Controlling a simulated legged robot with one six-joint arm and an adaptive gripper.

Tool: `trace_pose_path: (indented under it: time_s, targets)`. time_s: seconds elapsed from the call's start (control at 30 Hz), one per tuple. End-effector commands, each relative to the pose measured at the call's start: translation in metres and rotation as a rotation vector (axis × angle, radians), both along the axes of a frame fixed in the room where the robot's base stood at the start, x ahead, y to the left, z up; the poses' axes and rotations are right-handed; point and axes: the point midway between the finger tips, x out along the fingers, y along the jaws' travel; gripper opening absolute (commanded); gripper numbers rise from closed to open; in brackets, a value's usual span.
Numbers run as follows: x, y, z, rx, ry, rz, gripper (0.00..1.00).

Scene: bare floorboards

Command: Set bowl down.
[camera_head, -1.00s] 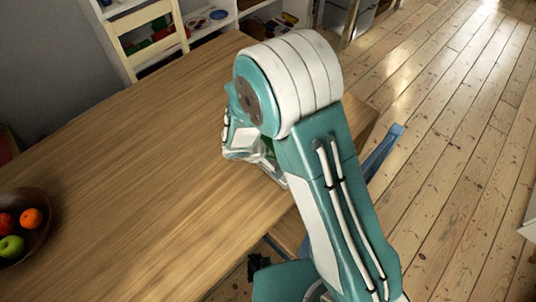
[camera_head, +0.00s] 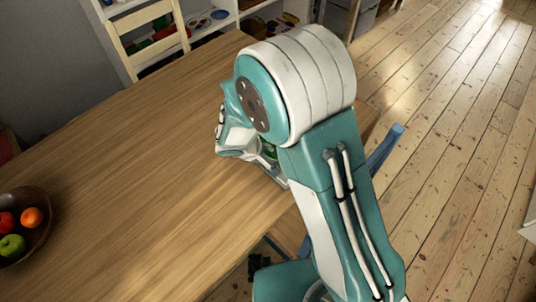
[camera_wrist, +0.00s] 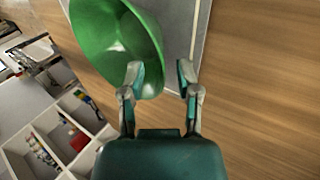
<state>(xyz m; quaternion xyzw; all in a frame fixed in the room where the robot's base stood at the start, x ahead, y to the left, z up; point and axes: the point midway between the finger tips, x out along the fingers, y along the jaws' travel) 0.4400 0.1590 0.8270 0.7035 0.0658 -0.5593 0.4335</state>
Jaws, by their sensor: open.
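A green bowl (camera_wrist: 105,40) shows at the upper left of the wrist view, with its opening facing the camera. It appears to be over or on a grey mat (camera_wrist: 185,15) with a pale edge on the wooden table. My gripper (camera_wrist: 161,72) is open. I cannot tell whether the left finger touches the rim. In the head view my arm hides most of the bowl, and only a bit of green (camera_head: 268,151) shows.
A dark bowl of fruit (camera_head: 44,240) stands at the left of the table (camera_head: 130,170). A pale chair (camera_head: 145,35) and shelves (camera_head: 215,40) are behind it. A blue chair part (camera_head: 385,150) is right of my arm. The middle of the table is clear.

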Motion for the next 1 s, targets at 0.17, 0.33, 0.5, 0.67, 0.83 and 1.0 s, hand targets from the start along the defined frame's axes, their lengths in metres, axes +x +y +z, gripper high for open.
trace_pose_path:
  time_s: [0.17,0.33,0.5,0.67,0.83,1.0]
  targets:
    - [-0.014,0.016,0.034,0.003,-0.004,0.002,0.43]
    - [-0.025,0.028,0.060,0.002,-0.002,0.002,0.43]
    - [-0.031,0.034,0.073,0.001,-0.001,0.001,0.43]
    - [-0.033,0.035,0.075,-0.001,0.001,0.000,0.43]
    - [-0.032,0.028,0.083,0.012,-0.001,-0.020,0.43]
    - [-0.036,-0.009,0.123,0.087,-0.011,-0.127,0.43]
